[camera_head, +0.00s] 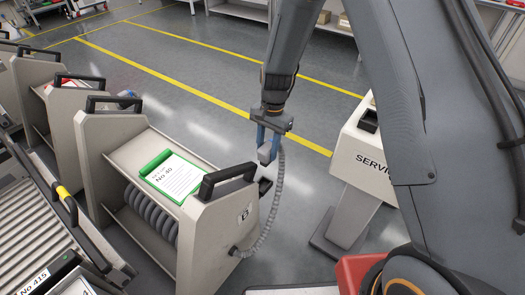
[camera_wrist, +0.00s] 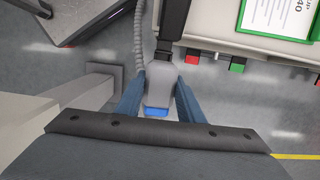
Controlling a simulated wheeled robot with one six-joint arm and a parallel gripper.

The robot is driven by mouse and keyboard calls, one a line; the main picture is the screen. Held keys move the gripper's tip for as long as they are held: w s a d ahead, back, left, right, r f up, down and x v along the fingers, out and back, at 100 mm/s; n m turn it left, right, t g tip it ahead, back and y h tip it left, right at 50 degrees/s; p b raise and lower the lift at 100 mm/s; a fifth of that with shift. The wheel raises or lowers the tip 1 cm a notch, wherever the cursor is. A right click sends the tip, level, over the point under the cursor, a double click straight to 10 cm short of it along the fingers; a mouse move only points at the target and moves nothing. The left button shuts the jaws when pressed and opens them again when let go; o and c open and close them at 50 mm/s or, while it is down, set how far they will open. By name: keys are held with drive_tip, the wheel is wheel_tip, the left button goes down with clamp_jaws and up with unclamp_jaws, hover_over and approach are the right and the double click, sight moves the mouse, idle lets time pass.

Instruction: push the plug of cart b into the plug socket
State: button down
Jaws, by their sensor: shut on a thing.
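Cart b (camera_head: 215,235) is a beige cart with a "B" label on its end panel and a black handle (camera_head: 228,178) on top. Its grey plug (camera_wrist: 160,82), with a blue end, is between the blue fingers of my gripper (camera_head: 267,145), which is shut on it. The plug is in the air just past the cart's handle. A grey ribbed cable (camera_head: 275,205) hangs from the plug to the low end panel of the cart. A pale service post (camera_head: 365,160) stands right of the gripper, apart from the plug. A dark recess (camera_head: 369,120) shows in its top; I cannot make out the socket's details.
A green-framed sheet (camera_head: 172,175) lies on the cart's top. More carts (camera_head: 75,125) stand to the left, with a roller conveyor (camera_head: 30,225) in front of them. The floor behind the gripper is clear, with yellow lines. The post's base plate (camera_head: 340,235) sits on the floor.

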drive_tip(key=s+d+r+p, duration=0.2)
drive_tip(key=d+r+p, duration=0.8)
drive_tip(key=d+r, duration=0.5)
drive_tip(key=s+d+r+p, duration=0.2)
drive_tip(key=d+r+p, duration=0.7)
drive_tip(key=d+r, duration=0.6)
drive_tip(key=shift+s+a+f+b, duration=0.1)
drive_tip(key=shift+a+f+b, duration=0.1)
drive_tip(key=shift+f+b, duration=0.7)
drive_tip(key=shift+s+a+f+b, duration=0.15)
drive_tip(key=shift+f+b, duration=0.4)
drive_tip(key=shift+f, duration=0.65)
drive_tip(key=shift+w+a+f+b, duration=0.1)
drive_tip(key=shift+a+f+b, duration=0.1)
drive_tip(key=shift+f+b, duration=0.7)
drive_tip(key=shift+s+f, duration=0.1)
drive_tip(key=shift+f, duration=1.25)
drive_tip(key=c, duration=1.1)
unclamp_jaws()
